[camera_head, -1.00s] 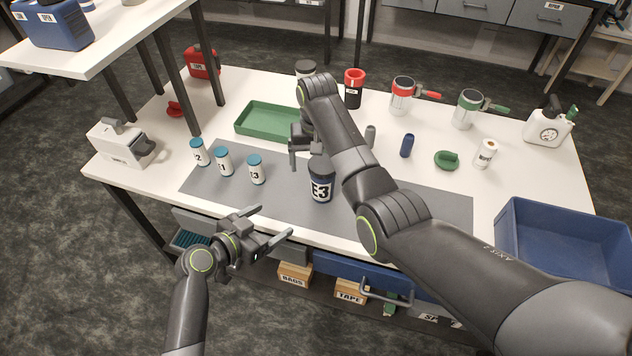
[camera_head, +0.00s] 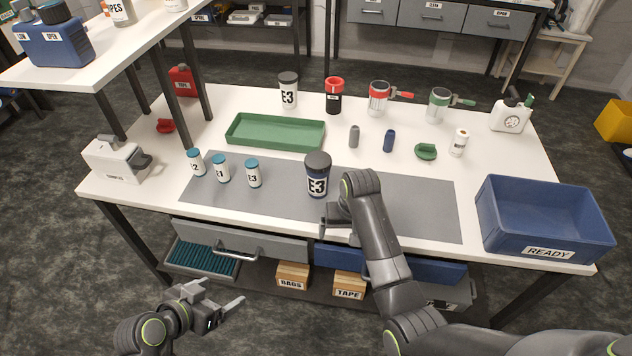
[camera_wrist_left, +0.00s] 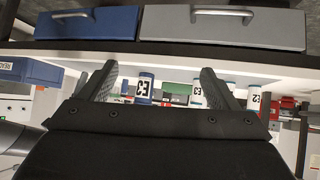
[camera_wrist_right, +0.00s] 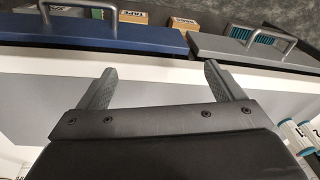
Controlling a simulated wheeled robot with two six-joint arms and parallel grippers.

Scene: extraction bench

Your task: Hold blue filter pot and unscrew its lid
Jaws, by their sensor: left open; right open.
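My left gripper (camera_head: 222,300) is open and empty, low in front of the bench and well apart from the pot. My right gripper (camera_head: 332,218) is open near the front of the mat, just in front of the pot; my arm partly hides it. The right wrist view shows its spread, empty fingers (camera_wrist_right: 155,88) but not the pot.
Several blue-capped vials (camera_head: 221,170) stand left of the pot. A blue READY bin (camera_head: 545,218) is at right. Drawers (camera_head: 240,243) sit under the front edge. The mat (camera_head: 425,205) is clear at right.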

